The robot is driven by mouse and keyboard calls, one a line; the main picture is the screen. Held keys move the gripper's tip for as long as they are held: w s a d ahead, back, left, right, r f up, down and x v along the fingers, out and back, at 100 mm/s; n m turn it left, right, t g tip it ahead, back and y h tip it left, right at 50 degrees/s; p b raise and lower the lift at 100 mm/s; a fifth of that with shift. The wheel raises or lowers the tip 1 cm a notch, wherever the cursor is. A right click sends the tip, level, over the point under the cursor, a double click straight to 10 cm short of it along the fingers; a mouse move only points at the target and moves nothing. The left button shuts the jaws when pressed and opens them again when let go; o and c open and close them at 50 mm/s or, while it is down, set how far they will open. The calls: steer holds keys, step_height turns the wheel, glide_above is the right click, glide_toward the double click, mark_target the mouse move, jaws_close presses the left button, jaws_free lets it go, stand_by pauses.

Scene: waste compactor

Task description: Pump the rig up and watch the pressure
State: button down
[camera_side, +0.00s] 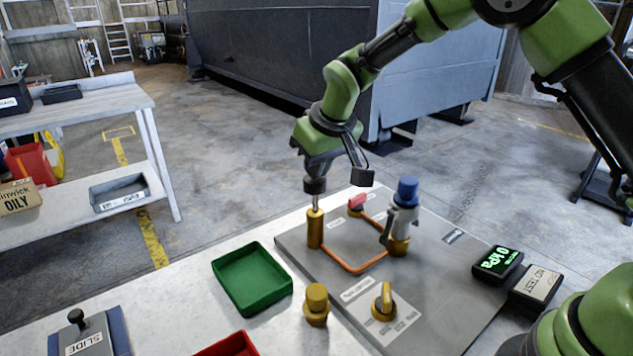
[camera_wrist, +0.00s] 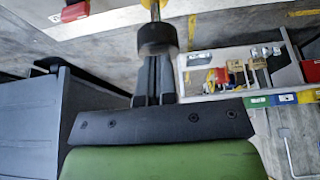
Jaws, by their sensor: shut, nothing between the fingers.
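The pump is a brass cylinder (camera_side: 314,229) with a thin rod and a dark round knob (camera_side: 315,186) raised above it on the grey rig plate (camera_side: 292,247). My gripper (camera_side: 317,172) points down at the knob, fingers shut with nothing between them. In the wrist view the fingertips meet the black knob (camera_wrist: 157,40); whether they press on it I cannot tell. The display (camera_side: 497,261) shows green digits that read 0 kPa.
A red-handled valve (camera_side: 356,203) stands behind the pump. A yellow selector knob (camera_side: 384,300) and a brass plug (camera_side: 316,302) are in front. A "NO TEST" box (camera_side: 538,285), green tray (camera_side: 251,279), red tray (camera_side: 228,345) and slide block (camera_side: 86,337) sit around the rig.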

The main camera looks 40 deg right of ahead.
steer(key=shift+f, duration=1.45)
steer(key=shift+r, duration=2.35)
steer(key=shift+f, duration=0.1)
steer(key=shift+f, duration=2.3)
steer(key=shift+r, duration=2.4)
steer(key=shift+f, duration=0.15)
